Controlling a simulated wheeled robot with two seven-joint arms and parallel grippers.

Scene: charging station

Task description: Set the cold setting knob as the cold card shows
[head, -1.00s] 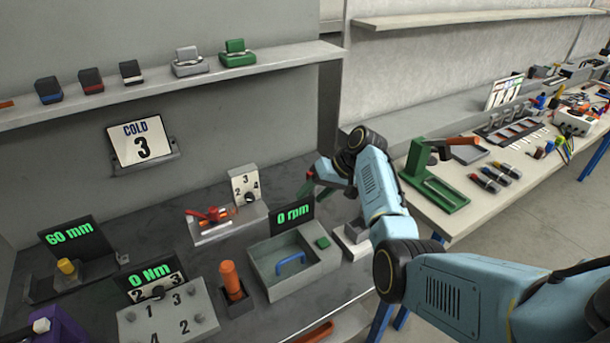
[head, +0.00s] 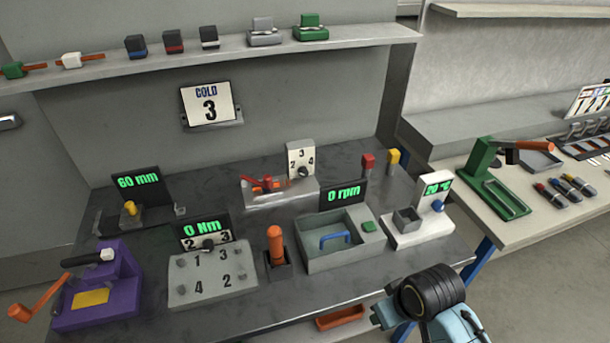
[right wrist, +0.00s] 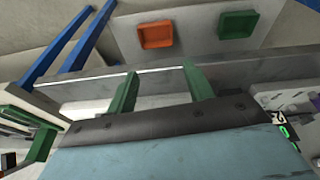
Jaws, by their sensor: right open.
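The cold card (head: 210,105) hangs on the grey back wall in the head view and reads COLD 3. A small upright dial plate (head: 301,156) with 2, 3 and 4 around a dark knob (head: 303,172) stands at the back of the bench. A second dark knob (head: 208,244) sits under the 0 Nm display between 2 and 3. A blue knob (head: 438,206) is on the white 20 °C unit. No label shows which is the cold knob; pointer directions are too small to read. My right gripper (right wrist: 160,86) is open and empty, away from these knobs. My left gripper is out of view.
A red-handled fixture (head: 264,185) stands in front of the dial plate. A grey basin (head: 340,243), an orange handle (head: 275,245) and a purple press (head: 97,290) line the bench front. Orange (right wrist: 155,35) and green (right wrist: 238,24) trays show in the right wrist view.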

